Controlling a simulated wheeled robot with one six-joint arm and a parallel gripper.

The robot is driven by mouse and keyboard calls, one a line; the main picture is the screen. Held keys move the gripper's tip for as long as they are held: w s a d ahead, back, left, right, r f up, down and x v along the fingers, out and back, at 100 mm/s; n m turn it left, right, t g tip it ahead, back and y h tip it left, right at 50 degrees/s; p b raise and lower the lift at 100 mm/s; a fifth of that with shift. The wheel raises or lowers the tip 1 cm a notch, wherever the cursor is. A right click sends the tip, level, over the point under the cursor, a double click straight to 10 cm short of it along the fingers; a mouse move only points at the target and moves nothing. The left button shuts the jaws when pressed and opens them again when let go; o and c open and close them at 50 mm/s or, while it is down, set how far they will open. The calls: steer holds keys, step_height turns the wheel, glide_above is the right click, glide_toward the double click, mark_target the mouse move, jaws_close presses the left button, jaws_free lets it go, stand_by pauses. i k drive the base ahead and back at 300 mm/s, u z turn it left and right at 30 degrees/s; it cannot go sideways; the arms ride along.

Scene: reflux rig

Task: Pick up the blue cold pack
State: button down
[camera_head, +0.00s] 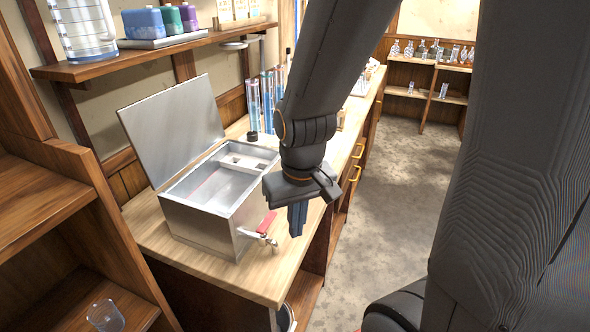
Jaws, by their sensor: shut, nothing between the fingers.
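A blue block-shaped item that looks like the blue cold pack (144,24) stands on a metal tray (168,40) on the wall shelf at the upper left. A green one (172,19) and a purple one (188,17) stand to its right on the same tray. My gripper (297,220) points down near the right edge of the bench, to the right of a metal box. It is shut and empty, well apart from the blue pack and lower than it.
The open-lidded metal box (205,222) stands on the wooden bench (262,278), with a red-handled tap (267,222) at its front. Test tubes (258,100) stand behind my arm. A glass jar (82,32) stands left of the tray. The floor (385,220) at right is clear.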

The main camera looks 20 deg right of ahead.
mark_target(146, 24)
steer(key=k, duration=0.5)
steer(key=z, duration=1.75)
steer(key=i, duration=1.2)
steer(key=u, duration=2.25)
